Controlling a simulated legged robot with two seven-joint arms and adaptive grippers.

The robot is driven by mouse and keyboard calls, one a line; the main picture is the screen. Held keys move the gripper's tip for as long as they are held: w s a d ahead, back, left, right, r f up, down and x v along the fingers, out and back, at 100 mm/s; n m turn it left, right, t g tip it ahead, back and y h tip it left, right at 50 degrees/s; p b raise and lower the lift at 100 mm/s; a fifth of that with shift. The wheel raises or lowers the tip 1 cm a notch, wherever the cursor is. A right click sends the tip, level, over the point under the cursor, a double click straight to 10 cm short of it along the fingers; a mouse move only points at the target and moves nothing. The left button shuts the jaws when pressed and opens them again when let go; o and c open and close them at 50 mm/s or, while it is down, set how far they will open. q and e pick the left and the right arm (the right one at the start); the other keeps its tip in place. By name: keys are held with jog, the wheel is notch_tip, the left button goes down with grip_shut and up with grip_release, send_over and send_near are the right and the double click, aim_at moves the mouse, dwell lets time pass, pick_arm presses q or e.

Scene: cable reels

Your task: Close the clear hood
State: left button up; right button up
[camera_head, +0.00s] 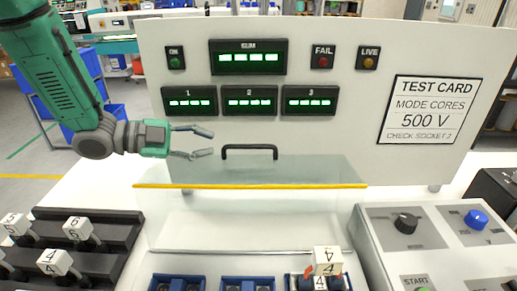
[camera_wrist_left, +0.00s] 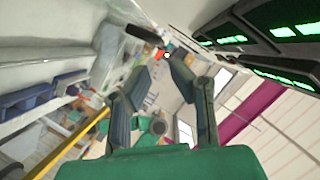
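The clear hood (camera_head: 250,172) is a transparent panel with a yellow edge strip and a black bar handle (camera_head: 249,148), in front of the white test panel. It appears raised above the blue sockets (camera_head: 178,282); its exact tilt is hard to tell. My left gripper (camera_head: 205,142) is left of the handle, fingers apart and empty, pointing right towards it. In the left wrist view, the open fingers (camera_wrist_left: 158,78) show with a dark bar, likely the handle (camera_wrist_left: 145,34), beyond them. The yellow edge (camera_wrist_left: 70,143) shows at left. My right gripper is out of view.
The upright panel (camera_head: 330,130) with green displays stands behind the hood. A black rack with numbered white blocks (camera_head: 75,228) is at left. A grey control box with knobs (camera_head: 440,245) is at right.

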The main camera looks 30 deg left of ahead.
aim_at(243, 146)
pick_arm(q)
jog(key=x, duration=1.2)
jog(key=shift+s+d+r, duration=0.15)
jog(key=shift+s+d, duration=0.05)
jog(key=shift+a, duration=0.4)
grip_shut()
